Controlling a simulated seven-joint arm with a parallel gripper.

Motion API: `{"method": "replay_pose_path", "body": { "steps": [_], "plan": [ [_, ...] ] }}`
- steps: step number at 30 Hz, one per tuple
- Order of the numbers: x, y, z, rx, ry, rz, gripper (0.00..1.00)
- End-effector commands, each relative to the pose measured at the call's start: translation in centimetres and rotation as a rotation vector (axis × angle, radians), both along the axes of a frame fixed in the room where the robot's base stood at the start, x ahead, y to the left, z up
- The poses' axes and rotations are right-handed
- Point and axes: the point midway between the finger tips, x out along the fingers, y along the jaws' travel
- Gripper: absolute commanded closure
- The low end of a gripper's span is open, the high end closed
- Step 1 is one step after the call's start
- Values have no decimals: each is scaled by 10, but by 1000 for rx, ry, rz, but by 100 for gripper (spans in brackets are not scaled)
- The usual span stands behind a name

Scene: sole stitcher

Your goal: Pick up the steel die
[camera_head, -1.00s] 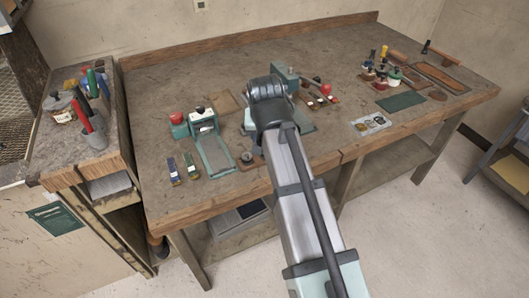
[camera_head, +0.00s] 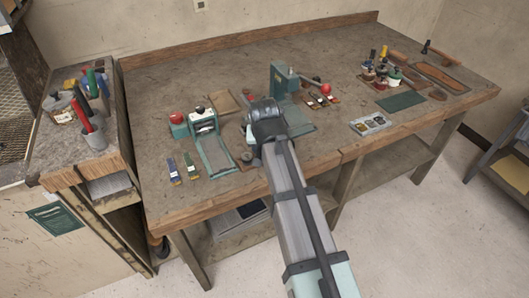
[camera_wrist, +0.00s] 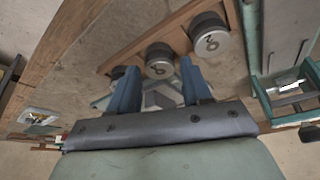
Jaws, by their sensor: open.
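In the wrist view, several round, silver-faced dies with dark sides sit in a row on a wooden strip (camera_wrist: 172,32). The right die (camera_wrist: 212,43) and the middle die (camera_wrist: 159,66) carry dark marks that look like digits. A third die (camera_wrist: 120,72) is partly hidden behind the left finger. My gripper (camera_wrist: 159,68) is open, its two blue fingers either side of the middle die's line of view. Nothing is clearly held, and the gap to the dies is hard to judge. In the head view, my wrist (camera_head: 266,128) hides the fingers and most of the dies.
A green press (camera_head: 284,80) with a red-knobbed lever stands just behind my wrist. A green frame with a grey plate (camera_head: 216,153) is at left. Two small tubes (camera_head: 173,170) lie farther left.

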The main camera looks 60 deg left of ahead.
Motion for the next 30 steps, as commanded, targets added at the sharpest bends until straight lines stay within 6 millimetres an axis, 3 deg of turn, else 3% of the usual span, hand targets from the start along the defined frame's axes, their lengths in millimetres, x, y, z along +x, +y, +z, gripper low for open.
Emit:
{"method": "replay_pose_path", "body": {
  "steps": [3, 10, 25, 30],
  "plan": [
    [2, 3, -10, -2, 1, 0, 52],
    [2, 4, -11, 0, 0, 0, 52],
    [2, 3, -11, -1, 0, 0, 98],
    [2, 4, -11, 0, 0, 0, 100]
  ]
}}
